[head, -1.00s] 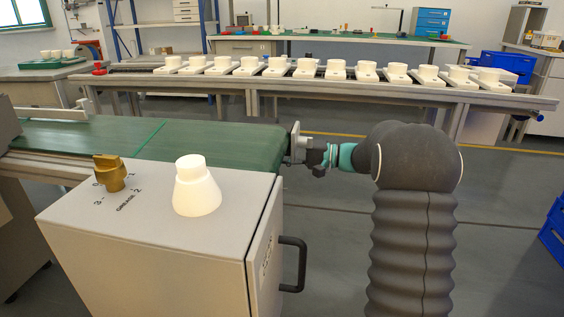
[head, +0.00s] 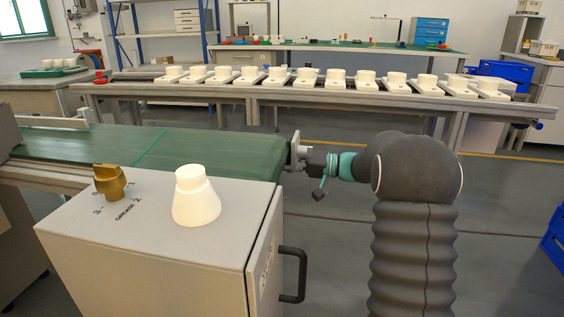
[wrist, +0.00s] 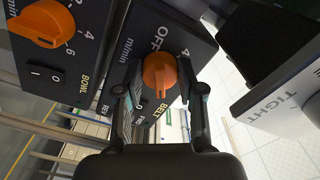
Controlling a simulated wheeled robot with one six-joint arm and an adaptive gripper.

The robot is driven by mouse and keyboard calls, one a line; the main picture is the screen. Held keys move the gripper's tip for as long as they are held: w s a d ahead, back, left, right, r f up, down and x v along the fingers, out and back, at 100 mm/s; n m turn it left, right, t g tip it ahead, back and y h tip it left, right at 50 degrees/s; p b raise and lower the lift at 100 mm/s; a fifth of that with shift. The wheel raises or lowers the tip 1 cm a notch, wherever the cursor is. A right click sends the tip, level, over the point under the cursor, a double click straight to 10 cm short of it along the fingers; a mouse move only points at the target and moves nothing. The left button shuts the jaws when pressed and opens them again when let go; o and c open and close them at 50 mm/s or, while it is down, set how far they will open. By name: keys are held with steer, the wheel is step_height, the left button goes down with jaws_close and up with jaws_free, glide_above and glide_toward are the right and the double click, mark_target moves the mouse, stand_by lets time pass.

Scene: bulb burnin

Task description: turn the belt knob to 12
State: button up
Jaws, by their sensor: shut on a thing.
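The orange belt knob (wrist: 160,72) sits on a dark panel in the wrist view, with the words BELT, OFF and m/min and a 4 printed around it. A pale mark shows on its lower side; I cannot read which number it points at. My gripper (wrist: 154,82) has one finger on each side of the knob and is shut on it. In the head view my arm reaches to the end of the green conveyor belt (head: 215,153); the belt knob cannot be made out there.
A second orange knob (wrist: 42,23), labelled BOWL, and a rocker switch (wrist: 45,76) are close on the left. In the head view a grey box (head: 150,240) carries a brass knob (head: 109,182) and a white cone (head: 196,198).

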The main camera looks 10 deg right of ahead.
steer(key=shift+f, duration=0.1)
steer(key=o, duration=1.1)
steer(key=shift+a, duration=0.1)
steer(key=shift+o, duration=0.2)
steer(key=v, duration=1.2)
